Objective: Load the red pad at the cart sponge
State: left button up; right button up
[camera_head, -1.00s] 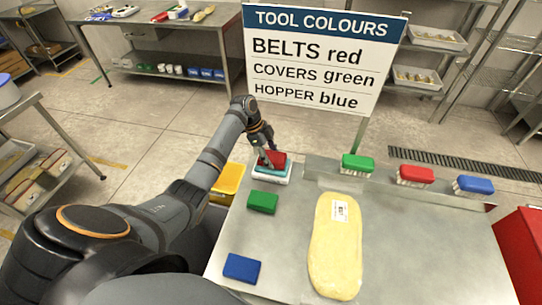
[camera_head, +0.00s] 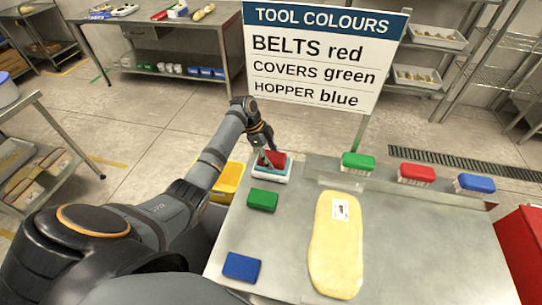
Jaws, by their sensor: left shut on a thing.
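The red pad (camera_head: 276,158) is in my left gripper (camera_head: 264,158), at the far left corner of the steel table. My left gripper is shut on it. The pad is over a white tray (camera_head: 284,178) with a teal layer, perhaps the sponge (camera_head: 262,170), inside it. I cannot tell whether the pad touches that layer. A green pad (camera_head: 263,200) and a blue pad (camera_head: 241,267) lie on the left side of the table. My right gripper is not in view.
A long yellow piece (camera_head: 335,245) with a label lies on the steel table (camera_head: 430,255). Green (camera_head: 358,162), red (camera_head: 416,174) and blue (camera_head: 475,184) brushes stand along the back. A tool colours sign (camera_head: 320,60) rises behind. A yellow bin (camera_head: 228,182) is left of the table.

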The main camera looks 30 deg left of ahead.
aim_at(272, 157)
pick_arm(q)
jog(key=shift+f, duration=0.6)
dwell(0.3)
jog(key=shift+r, duration=0.15)
dwell(0.5)
notch_tip(272, 157, up, 7)
jog(key=p, duration=0.6)
jog(key=shift+p, duration=0.3)
jog(key=shift+d, duration=0.3)
jog(key=s+d+r+n+t+y, duration=0.1)
jog(key=s+d+r+n+y, duration=0.1)
jog(key=d+r+n, duration=0.2)
jog(key=s+d+r+n+t+y, duration=0.2)
jog(key=s+d+r+n, duration=0.1)
jog(key=n, duration=0.8)
jog(key=shift+s+d+r+b, duration=0.3)
jog(key=shift+d+r, duration=0.35)
jog(key=shift+d, duration=0.5)
